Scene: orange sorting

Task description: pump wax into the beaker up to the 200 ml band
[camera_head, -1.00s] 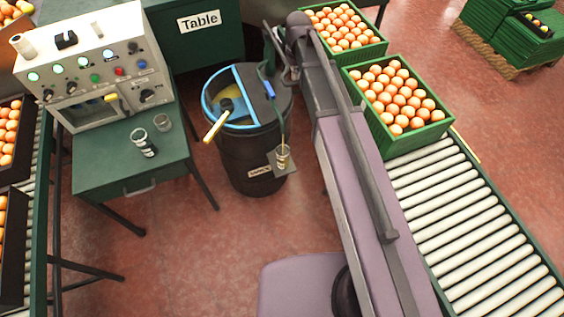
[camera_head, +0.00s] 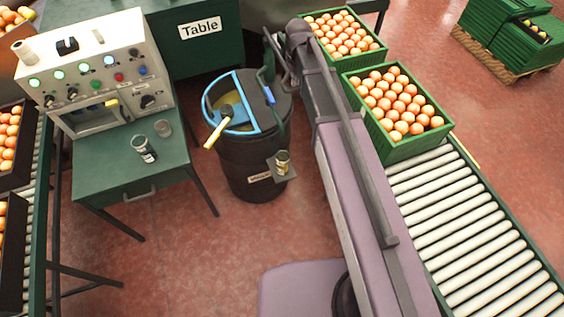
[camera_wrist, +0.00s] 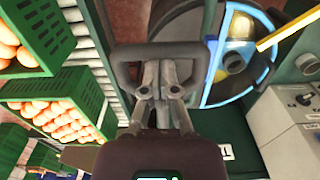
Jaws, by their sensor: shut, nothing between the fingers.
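The black wax drum (camera_head: 245,170) stands at the center with a blue-rimmed half-open lid (camera_head: 232,75). Its pump has a blue handle (camera_head: 267,88) and a thin pipe down its right side. The beaker (camera_head: 282,160) sits upright on a small shelf on the drum's front, with yellowish wax low in it. Its bands are too small to read. No stream shows above it. My gripper (camera_head: 281,62) is beside the pump handle, partly hidden by my arm. In the wrist view my gripper (camera_wrist: 160,92) is shut and empty; the blue lid rim (camera_wrist: 212,75) is right of it.
A green table (camera_head: 110,185) at left holds a control box (camera_head: 95,60) and two glass vessels (camera_head: 144,148). Crates of oranges (camera_head: 440,128) stand on the roller conveyor (camera_head: 440,200) at right. A yellow handle (camera_head: 216,132) sticks out over the drum's edge.

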